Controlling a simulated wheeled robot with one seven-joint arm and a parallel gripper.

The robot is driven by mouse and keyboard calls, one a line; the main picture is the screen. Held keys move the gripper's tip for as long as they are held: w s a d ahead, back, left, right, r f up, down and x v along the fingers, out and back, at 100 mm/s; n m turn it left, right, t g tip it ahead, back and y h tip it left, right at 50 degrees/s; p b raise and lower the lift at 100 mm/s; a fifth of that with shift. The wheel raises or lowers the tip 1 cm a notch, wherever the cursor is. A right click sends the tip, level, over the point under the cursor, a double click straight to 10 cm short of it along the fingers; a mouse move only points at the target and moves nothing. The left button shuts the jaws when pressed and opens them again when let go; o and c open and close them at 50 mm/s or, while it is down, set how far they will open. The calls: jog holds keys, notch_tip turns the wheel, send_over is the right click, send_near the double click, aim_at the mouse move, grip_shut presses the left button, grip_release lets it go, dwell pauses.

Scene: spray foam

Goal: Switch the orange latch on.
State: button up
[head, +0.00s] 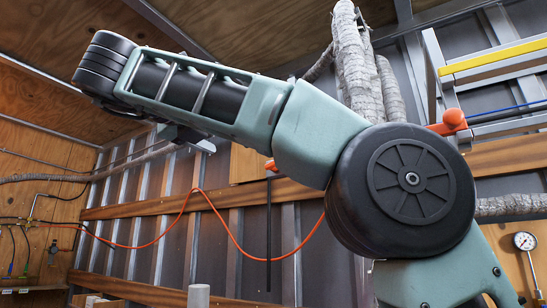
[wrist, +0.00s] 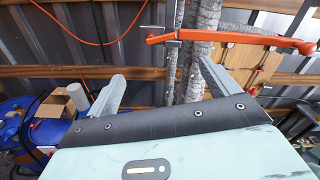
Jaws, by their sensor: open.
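The orange latch (wrist: 235,35) is a long, roughly level orange bar in the upper right of the wrist view. Its left end is by a small metal bracket and its knobbed end is at the far right. In the head view my arm hides its middle; the orange knob (head: 455,119) shows at right and a small orange end (head: 271,165) at left. My gripper (wrist: 160,76) is open and empty, with its two grey fingers apart below the latch in the wrist picture, not touching it. In the head view only part of my gripper (head: 195,142) shows below the arm.
Grey ribbed pipes (head: 355,60) run up the corrugated wall, with wooden rails (wrist: 50,73) across it. An orange cable (head: 235,238) hangs on the wall. Blue barrels and a cardboard box (wrist: 58,102) stand at lower left in the wrist view. A pressure gauge (head: 525,241) is at right.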

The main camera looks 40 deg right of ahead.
jog(key=p+x, duration=0.4)
jog(key=x, duration=1.2)
jog(key=shift+d, duration=0.15)
jog(key=c, duration=1)
jog(key=shift+s+f, duration=0.1)
